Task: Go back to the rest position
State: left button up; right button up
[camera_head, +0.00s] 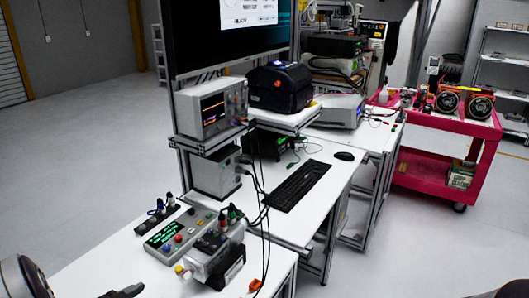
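A dark piece at the bottom left edge looks like part of my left gripper (124,292). It is cut off by the frame, and its fingers cannot be made out. A rounded grey link of my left arm shows in the lower left corner. On the near white bench stand a control box with green displays (175,235) and a grey test device with a dark block (213,252). Neither arm is seen touching them.
The white bench (120,268) runs from the bottom to the middle. It carries an oscilloscope (212,108), a black keyboard (297,186) and a mouse (344,156). Black cables (263,215) hang over its edge. A pink cart (440,170) stands at right. The grey floor is clear.

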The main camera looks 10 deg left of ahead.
pick_arm(q)
jog(key=w+d+n+g+y, duration=0.2)
jog(key=d+n+g+y, duration=0.1)
jog(key=d+g+y, duration=0.2)
jog(key=s+d+n+g+h, duration=0.1)
jog(key=s+d+n+g, duration=0.1)
jog(key=s+d+g, duration=0.4)
jog(key=s+d, duration=0.4)
jog(key=d, duration=0.1)
jog(key=shift+s+d+r, duration=0.3)
jog(key=shift+d, duration=0.1)
